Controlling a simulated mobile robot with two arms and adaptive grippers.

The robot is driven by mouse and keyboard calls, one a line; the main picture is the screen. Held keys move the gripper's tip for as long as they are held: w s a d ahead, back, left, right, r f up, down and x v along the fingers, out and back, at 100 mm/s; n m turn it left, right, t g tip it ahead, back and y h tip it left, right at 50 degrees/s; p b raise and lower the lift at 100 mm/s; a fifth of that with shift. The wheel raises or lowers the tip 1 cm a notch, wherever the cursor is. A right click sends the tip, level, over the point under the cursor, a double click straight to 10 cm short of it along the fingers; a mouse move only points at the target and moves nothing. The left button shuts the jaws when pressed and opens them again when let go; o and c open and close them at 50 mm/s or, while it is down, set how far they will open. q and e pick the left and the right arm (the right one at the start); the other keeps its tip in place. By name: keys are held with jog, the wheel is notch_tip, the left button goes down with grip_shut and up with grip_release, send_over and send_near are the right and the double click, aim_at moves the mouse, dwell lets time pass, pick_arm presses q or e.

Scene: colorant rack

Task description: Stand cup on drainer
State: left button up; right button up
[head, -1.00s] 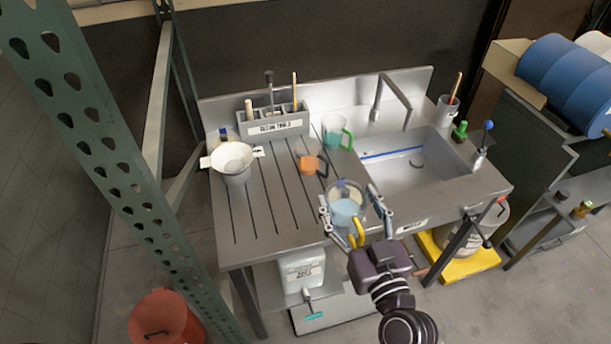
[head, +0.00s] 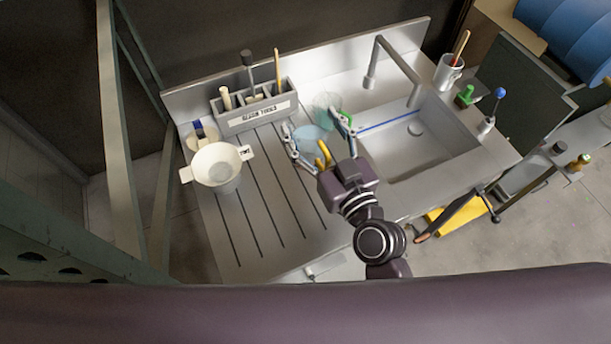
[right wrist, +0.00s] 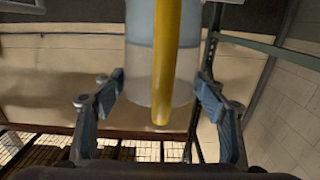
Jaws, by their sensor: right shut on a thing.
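My right gripper (head: 318,148) is shut on a clear cup with a yellow handle and light blue contents (head: 311,137). The cup fills the middle of the right wrist view (right wrist: 148,82), between the two fingers, with its handle facing the camera. In the head view the cup shows over the upper right part of the grooved steel drainer (head: 229,222); I cannot tell whether it touches it. A cup with a green handle (head: 326,101) stands just behind it. The orange cup is hidden behind the held cup and gripper. My left gripper is out of view.
The sink (head: 425,146) with its tap (head: 395,62) lies to the right. A grey tool holder (head: 257,112) stands at the back, and a white strainer on a pot (head: 216,165) at the left. The front left of the drainer is clear.

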notch_tip(320, 180, down, 19)
jog(key=b, duration=0.8)
jog(key=shift+s+d, duration=0.1)
jog(key=shift+f+b, duration=0.2)
jog(key=shift+b, duration=0.1)
jog(key=o, duration=1.5)
